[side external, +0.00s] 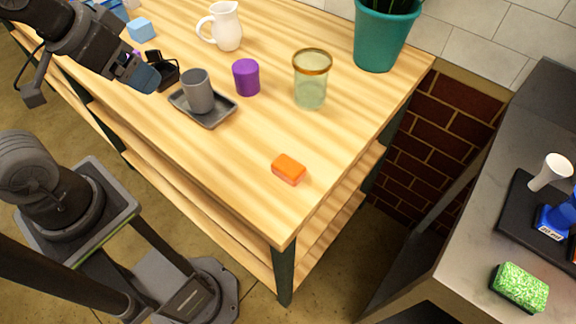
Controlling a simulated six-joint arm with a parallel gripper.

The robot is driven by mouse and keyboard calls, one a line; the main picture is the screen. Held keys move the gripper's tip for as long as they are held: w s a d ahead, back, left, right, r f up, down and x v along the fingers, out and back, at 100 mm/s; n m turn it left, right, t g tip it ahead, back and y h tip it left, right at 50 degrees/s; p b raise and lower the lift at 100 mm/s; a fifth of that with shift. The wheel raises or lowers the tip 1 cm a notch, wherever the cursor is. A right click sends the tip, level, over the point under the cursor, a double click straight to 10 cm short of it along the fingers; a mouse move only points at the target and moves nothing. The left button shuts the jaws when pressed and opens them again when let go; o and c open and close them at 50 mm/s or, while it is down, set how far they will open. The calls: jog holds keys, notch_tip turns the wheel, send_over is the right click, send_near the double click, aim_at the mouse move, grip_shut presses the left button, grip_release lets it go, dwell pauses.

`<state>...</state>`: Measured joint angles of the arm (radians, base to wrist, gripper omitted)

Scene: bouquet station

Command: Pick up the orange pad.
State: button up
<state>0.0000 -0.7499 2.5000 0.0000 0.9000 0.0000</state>
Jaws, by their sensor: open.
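The orange pad (289,169) is a small rounded block. It lies flat on the wooden table (240,190) near the front right corner, with clear wood around it. My gripper (168,76) is at the upper left, above the left edge of the table. It is open, with its dark fingers near the grey tray and cup. It is well to the left of the orange pad and apart from it. I see nothing between its fingers.
A grey cup (198,92) stands on a dark tray (219,117). A purple cup (246,78), a glass jar (310,82), a white pitcher (226,27), a light blue block (142,30) and a teal plant pot (379,38) stand behind. A counter (455,255) with a green sponge (519,287) is right.

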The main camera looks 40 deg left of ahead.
jog(key=shift+c, duration=0.5)
jog(key=shift+c, duration=1.1)
jog(key=m+g, duration=0.6)
jog(key=m, duration=1.2)
send_over(293, 168)
notch_tip(293, 168, down, 6)
jog(key=f, duration=0.8)
jog(key=shift+w+a, duration=0.15)
jog(key=shift+a, duration=0.05)
jog(key=shift+d+f, duration=0.15)
jog(key=shift+f, duration=1.25)
jog(key=shift+d+f, duration=0.1)
jog(key=shift+f, duration=1.25)
